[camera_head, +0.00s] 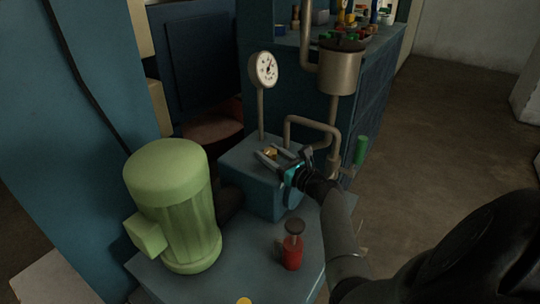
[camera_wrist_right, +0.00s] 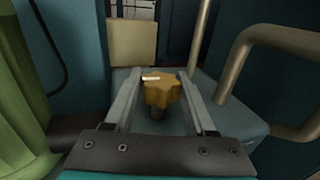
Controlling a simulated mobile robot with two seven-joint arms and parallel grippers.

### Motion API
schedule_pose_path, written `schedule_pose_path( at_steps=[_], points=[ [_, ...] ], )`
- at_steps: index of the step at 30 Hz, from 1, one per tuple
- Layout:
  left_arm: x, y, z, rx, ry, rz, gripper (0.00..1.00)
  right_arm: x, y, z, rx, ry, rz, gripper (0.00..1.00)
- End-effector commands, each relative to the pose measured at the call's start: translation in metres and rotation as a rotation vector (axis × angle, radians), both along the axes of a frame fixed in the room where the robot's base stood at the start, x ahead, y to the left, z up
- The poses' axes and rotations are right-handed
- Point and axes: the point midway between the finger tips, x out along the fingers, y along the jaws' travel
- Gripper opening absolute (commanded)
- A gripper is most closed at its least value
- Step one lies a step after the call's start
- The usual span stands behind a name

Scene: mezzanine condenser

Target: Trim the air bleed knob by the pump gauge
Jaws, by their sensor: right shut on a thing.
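The air bleed knob is a yellow-orange lobed knob with a pale pointer mark, on a short stem on top of the blue pump block. It shows in the right wrist view (camera_wrist_right: 160,90) and small in the head view (camera_head: 271,153). My right gripper (camera_head: 268,155) reaches in from the right over the block. Its two fingers stand on either side of the knob and are shut on it. The pump gauge (camera_head: 264,69), a white round dial with a dark needle, stands on a thin post behind the knob. My left gripper is not in view.
A green motor (camera_head: 172,205) stands left of the block (camera_head: 262,185). A bent pipe (camera_head: 312,124) rises close to the right of my gripper. A red item with a dark round top (camera_head: 292,250) stands in front. A metal canister (camera_head: 340,70) stands behind.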

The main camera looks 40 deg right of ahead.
Motion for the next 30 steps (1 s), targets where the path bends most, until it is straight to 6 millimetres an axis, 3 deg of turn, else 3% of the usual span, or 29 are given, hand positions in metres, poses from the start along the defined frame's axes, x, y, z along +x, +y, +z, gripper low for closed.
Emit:
schedule_pose_path(
  at_steps=[12,30],
  points=[
    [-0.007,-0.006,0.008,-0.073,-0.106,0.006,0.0,0.001,-0.002,0.002,0.0,-0.004,0.268,0.0],
    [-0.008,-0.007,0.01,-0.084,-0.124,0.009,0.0,0.001,-0.001,0.002,0.001,-0.005,0.447,0.0]
  ],
)
